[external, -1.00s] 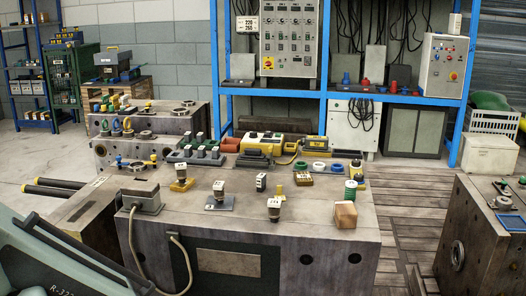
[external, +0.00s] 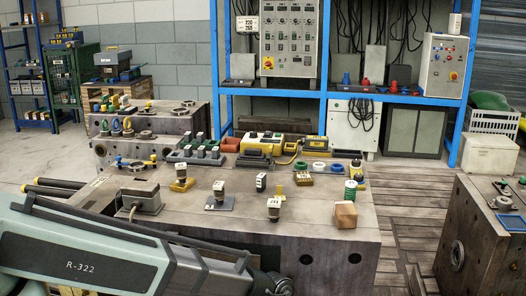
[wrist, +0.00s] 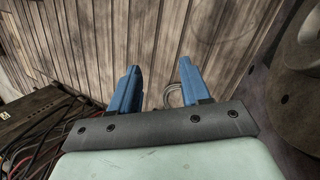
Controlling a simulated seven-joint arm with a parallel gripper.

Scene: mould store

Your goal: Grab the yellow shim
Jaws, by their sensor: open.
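Yellow shows in several small things on the steel block (external: 330,215) in the external view, and I cannot tell for sure which is the shim. A flat yellow piece (external: 179,187) lies under a dark labelled knob at the block's left. A small upright yellow piece (external: 280,191) stands near the middle. My gripper (wrist: 158,66) shows in the wrist view, its two blue fingers apart with nothing between them. It faces wooden planks, and no yellow piece is in that view. In the external view my arm crosses the lower left, and its fingers are out of sight.
Labelled knobs (external: 273,207), a green reel (external: 350,192) and a wooden block (external: 345,215) stand on the same block. Another steel block (external: 480,240) is at the right. In the wrist view, cables (wrist: 35,135) lie at the left and grey metal (wrist: 285,90) at the right.

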